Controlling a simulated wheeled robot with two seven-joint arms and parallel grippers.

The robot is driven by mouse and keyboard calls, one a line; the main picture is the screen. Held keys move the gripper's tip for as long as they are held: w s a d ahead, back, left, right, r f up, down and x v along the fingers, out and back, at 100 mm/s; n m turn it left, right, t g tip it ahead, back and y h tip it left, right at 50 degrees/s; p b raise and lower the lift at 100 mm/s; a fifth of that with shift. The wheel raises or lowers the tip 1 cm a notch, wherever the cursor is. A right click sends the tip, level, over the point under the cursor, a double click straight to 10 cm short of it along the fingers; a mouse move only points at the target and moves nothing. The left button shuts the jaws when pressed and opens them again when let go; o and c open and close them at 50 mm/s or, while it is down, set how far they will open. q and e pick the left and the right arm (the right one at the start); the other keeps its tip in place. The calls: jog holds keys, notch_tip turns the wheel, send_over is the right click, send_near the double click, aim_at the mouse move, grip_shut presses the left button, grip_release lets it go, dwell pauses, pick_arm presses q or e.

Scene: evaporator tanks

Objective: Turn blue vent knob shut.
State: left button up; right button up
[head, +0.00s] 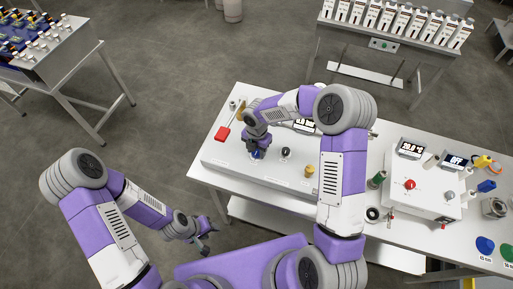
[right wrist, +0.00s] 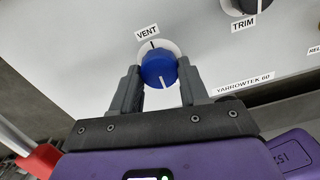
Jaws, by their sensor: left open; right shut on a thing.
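The blue vent knob (right wrist: 158,70) sits on a white round plate under a VENT label (right wrist: 148,32) in the right wrist view. The white line on the knob points down towards my gripper; a dark mark shows at the top of the plate. My right gripper (right wrist: 160,88) has a finger on each side of the knob and is shut on it. In the head view the right gripper (head: 257,151) is over the panel and the blue knob (head: 256,155) shows partly below it. My left gripper (head: 206,243) is open and empty, off the front left of the table.
A black TRIM knob (right wrist: 240,5) is right of the vent knob. On the same white panel (head: 225,158) are a brass-coloured knob (head: 309,171) and a display (head: 305,126). A red part (head: 222,133) is at its left. A second instrument (head: 418,190) stands to the right.

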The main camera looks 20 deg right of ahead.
aim_at(257, 151)
jog(key=shift+w+r+n, duration=0.1)
jog(key=shift+n, duration=0.2)
jog(key=o, duration=1.1)
jog(key=shift+c, duration=0.2)
notch_tip(257, 151, up, 8)
jog(key=shift+f, duration=0.25)
jog(key=shift+f, duration=0.1)
